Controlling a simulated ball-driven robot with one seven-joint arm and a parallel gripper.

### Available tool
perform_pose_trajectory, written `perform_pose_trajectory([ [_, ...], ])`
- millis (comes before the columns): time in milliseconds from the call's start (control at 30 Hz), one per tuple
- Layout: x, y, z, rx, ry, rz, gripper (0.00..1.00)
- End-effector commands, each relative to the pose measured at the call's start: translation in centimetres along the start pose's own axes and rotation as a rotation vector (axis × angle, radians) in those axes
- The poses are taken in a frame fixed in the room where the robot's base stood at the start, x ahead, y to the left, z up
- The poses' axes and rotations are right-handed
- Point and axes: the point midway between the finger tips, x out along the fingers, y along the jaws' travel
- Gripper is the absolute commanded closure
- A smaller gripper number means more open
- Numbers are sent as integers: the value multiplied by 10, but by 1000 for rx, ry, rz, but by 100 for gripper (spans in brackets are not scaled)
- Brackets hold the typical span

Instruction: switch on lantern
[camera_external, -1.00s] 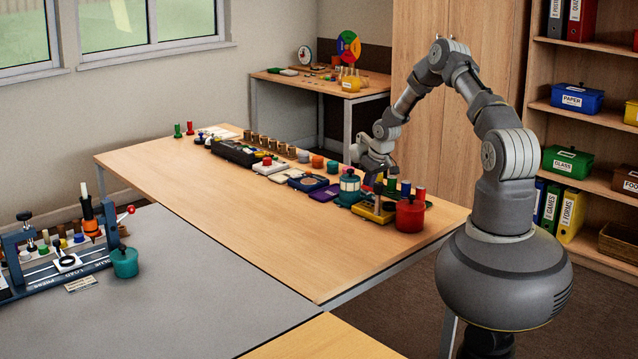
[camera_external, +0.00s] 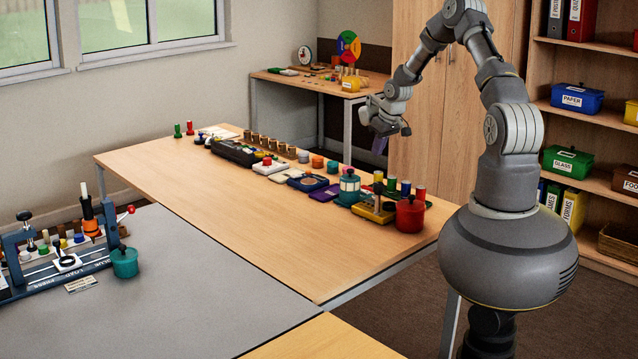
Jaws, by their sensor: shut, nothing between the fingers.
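The lantern (camera_external: 349,188) looks like the teal, round-topped can with a pale window band, standing upright near the right end of the long wooden table. Its window looks pale, but I cannot tell whether it is lit. My gripper (camera_external: 391,130) is raised above and behind the lantern, a little to its right in the picture, and apart from it. Its fingers are small in this view; they are shut and hold nothing.
A yellow device (camera_external: 374,212) and a red pot (camera_external: 410,214) stand to the lantern's right. A purple block (camera_external: 325,194) and a blue tray (camera_external: 308,183) lie to its left. Several items line the table's far edge. The near part of the table (camera_external: 270,228) is bare.

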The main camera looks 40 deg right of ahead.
Motion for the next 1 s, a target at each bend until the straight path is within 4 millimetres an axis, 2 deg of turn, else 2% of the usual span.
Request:
perform_pose_trajectory([
  [133,1,0,-1,-1,0,1,100],
  [333,2,1,-14,-1,1,2,100],
  [667,4,1,-14,0,0,0,100],
  [833,22,1,-13,0,-1,0,100],
  [1000,59,0,-12,-2,-2,-1,100],
])
